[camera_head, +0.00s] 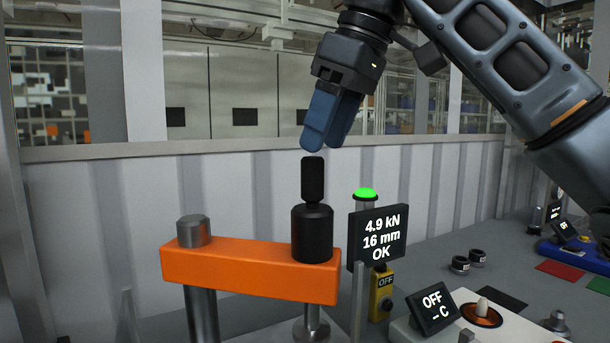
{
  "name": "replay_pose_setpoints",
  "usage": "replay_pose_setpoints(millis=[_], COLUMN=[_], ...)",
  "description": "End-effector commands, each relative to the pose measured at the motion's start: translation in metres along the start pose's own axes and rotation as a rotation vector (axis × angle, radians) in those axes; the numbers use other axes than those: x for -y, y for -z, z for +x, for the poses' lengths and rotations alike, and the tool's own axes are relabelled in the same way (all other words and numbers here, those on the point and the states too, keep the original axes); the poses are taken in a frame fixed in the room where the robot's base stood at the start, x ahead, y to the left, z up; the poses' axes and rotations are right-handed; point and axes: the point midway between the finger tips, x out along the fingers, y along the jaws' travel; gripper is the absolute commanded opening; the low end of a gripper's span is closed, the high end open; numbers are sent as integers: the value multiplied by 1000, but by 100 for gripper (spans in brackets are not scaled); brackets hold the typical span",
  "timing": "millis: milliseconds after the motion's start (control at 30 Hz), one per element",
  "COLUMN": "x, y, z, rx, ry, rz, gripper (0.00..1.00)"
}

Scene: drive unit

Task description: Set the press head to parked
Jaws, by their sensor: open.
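The press head is an orange arm (245,268) on a grey steel post (202,305) at its left end. A black cylinder with a narrower black grip (313,180) stands upright at its right end. A steel shaft with a flat round foot (311,327) shows below that end. My gripper (317,145) has blue fingers pointing down, just above the top of the black grip and apart from it as far as I can tell. Nothing shows between the fingers. The fingers overlap in this view, so the gap between them is hidden.
A display (378,237) reading 4.9 kN, 16 mm, OK stands right of the press, with a lit green lamp (366,194) behind it. A yellow OFF switch (382,293), a small OFF display (432,307) and black rings (461,264) are further right. A pale panelled wall (90,210) stands behind.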

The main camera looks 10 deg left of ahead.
Motion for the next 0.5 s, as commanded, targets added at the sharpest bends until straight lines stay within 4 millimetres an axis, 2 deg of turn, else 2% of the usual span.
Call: replay_pose_setpoints(millis=[500], x=[0], y=[0], z=[67], rx=[0], ry=[1], rz=[0], gripper=[58])
